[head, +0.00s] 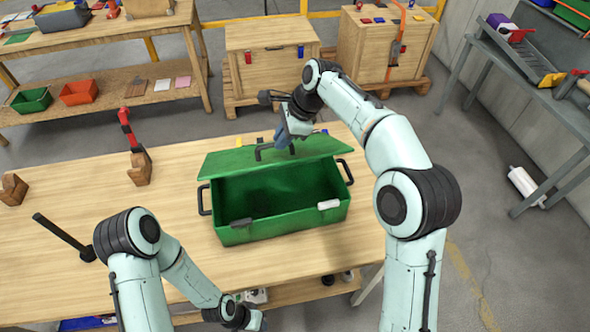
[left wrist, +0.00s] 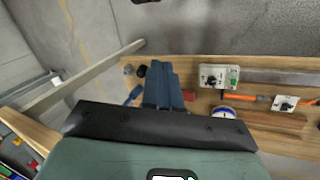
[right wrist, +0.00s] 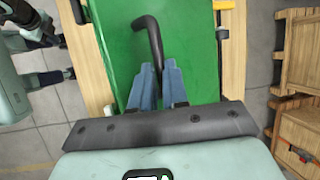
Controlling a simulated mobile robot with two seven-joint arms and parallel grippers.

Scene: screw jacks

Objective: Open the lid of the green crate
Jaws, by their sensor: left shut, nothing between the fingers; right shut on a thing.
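The green crate (head: 285,224) stands on the wooden table, and its dark inside shows in the head view. Its green lid (head: 228,163) is raised and tilted up along the far side. It also fills the middle of the right wrist view (right wrist: 120,50). My right gripper (head: 283,142) is at the black lid handle (head: 262,152) and shut on it. In the right wrist view the handle (right wrist: 152,38) runs down between the fingertips (right wrist: 160,75). My left gripper (head: 260,320) is low, in front of the table's near edge, shut and empty; its fingers (left wrist: 163,80) show together in the left wrist view.
The wooden table (head: 60,245) carries a red-and-brown tool (head: 136,150) and a black bar (head: 62,232) left of the crate. A lower shelf (left wrist: 275,135) with switch boxes lies near my left gripper. Wooden crates (head: 268,45) stand behind.

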